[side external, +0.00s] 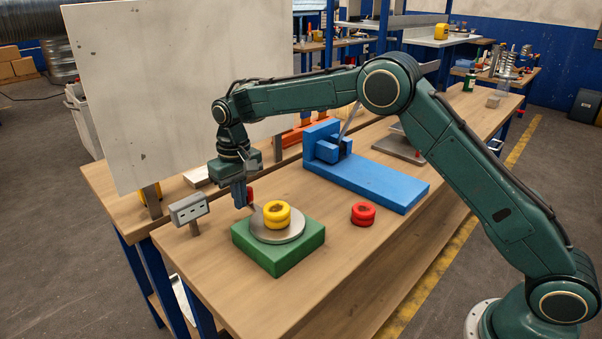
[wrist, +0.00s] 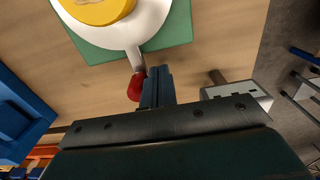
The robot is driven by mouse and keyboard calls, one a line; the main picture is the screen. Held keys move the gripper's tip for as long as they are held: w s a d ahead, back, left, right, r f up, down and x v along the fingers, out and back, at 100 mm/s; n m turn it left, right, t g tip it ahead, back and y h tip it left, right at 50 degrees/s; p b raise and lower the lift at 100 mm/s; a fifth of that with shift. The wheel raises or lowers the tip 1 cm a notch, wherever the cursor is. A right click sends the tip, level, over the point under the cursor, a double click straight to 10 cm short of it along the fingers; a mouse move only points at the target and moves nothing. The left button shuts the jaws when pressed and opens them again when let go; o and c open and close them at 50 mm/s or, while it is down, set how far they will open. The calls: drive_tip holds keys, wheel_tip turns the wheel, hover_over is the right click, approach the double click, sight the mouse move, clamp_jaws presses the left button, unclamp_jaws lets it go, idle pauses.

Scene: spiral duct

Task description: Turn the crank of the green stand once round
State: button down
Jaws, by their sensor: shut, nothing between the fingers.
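The green stand (side external: 299,257) sits near the front of the bench, with a round grey plate (side external: 292,235) on top. A yellow ring-shaped piece (side external: 277,222) rests on the plate. The crank is a short grey arm running out from the plate to a red knob (side external: 250,194); the knob also shows in the wrist view (wrist: 136,87). My gripper (side external: 239,200) points down beside the knob, on its left in the side view. Its fingers (wrist: 157,84) are shut and empty, right against or very close to the knob; I cannot tell whether they touch.
A small grey box on a post (side external: 189,209) stands just left of my gripper. A red ring-shaped piece (side external: 363,214) lies right of the stand. A blue fixture (side external: 375,183) is behind it. A large pale panel (side external: 180,80) stands at the back left. The bench front is clear.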

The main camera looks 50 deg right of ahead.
drive_tip(key=shift+d, duration=0.1)
drive_tip(key=shift+w+d, duration=0.2)
drive_tip(key=shift+d, duration=0.75)
drive_tip(key=shift+d, duration=0.1)
drive_tip(key=shift+d, duration=0.9)
drive_tip(key=shift+s+d, duration=0.2)
drive_tip(key=shift+d, duration=0.45)
drive_tip(key=shift+s+d, duration=0.1)
drive_tip(key=shift+d, duration=0.25)
